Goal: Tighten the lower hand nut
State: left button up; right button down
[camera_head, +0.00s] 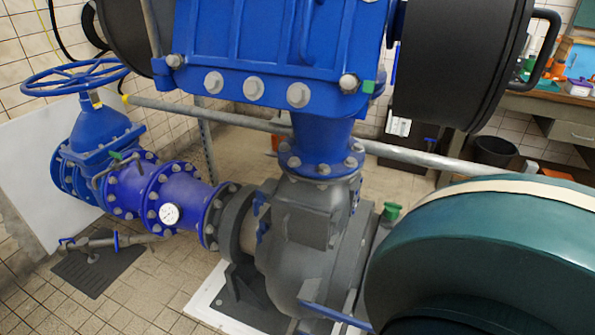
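Neither of my grippers shows in the head view. I cannot tell for sure which part is the lower hand nut. A small green knob (390,211) stands on the grey pump housing (305,235), just left of the big teal motor (480,255). Another small green piece (369,87) sits at the lower right corner of the blue bolted housing (270,50) above. Nothing of mine is visibly touching either one.
A blue handwheel valve (95,125) and blue flanged pipe with a gauge (169,214) stand at left. A grey horizontal pipe (230,118) crosses behind the pump. Dark cylinders (465,60) flank the top. A workbench (550,108) and black bin (493,151) are at right.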

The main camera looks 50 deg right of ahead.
aim_at(259, 232)
jog(key=z, duration=1.2)
